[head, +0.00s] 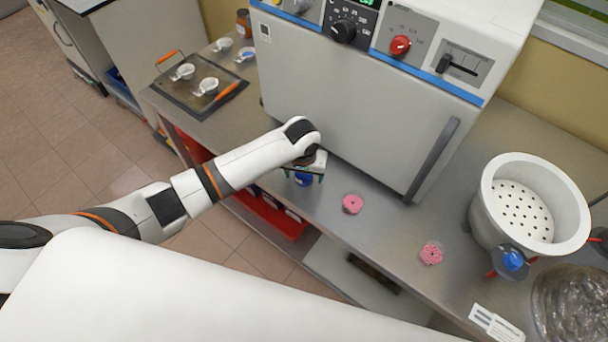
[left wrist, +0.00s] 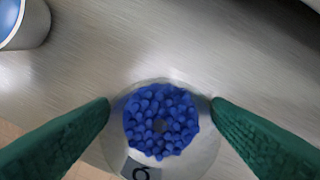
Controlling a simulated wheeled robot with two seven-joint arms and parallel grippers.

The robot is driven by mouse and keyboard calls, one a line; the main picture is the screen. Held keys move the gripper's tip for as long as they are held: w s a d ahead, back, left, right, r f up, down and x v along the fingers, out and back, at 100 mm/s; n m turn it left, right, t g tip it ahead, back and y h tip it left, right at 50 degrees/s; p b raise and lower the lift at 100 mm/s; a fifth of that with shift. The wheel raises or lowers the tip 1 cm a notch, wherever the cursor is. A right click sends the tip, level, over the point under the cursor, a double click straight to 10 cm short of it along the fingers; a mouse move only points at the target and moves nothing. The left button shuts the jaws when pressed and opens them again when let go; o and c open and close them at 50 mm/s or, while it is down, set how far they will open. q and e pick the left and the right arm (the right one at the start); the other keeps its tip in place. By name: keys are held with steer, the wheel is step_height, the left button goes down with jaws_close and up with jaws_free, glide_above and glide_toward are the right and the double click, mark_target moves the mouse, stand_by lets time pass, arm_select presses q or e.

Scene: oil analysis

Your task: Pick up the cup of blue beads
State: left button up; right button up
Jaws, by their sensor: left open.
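The cup of blue beads (left wrist: 161,122) stands on the metal counter in the left wrist view, seen from above. Its clear rim surrounds a ring of blue beads, and a dark mark shows on a label at its lower edge. My left gripper (left wrist: 160,104) is open, with one green finger on each side of the cup; whether they touch it I cannot tell. In the head view the blue beads (head: 303,179) show just below my left gripper (head: 305,170), which partly hides the cup. My right gripper is not in view.
Two cups of pink beads (head: 352,204) (head: 431,254) stand to the right. A large oven (head: 350,105) stands close behind. A tray (head: 178,92) with white cups is at the left, a perforated white pot (head: 490,212) at the right. Another blue-filled cup (left wrist: 40,30) is nearby.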

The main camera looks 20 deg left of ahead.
arm_select(q)
steer(key=shift+c, duration=0.3)
steer(key=c, duration=1)
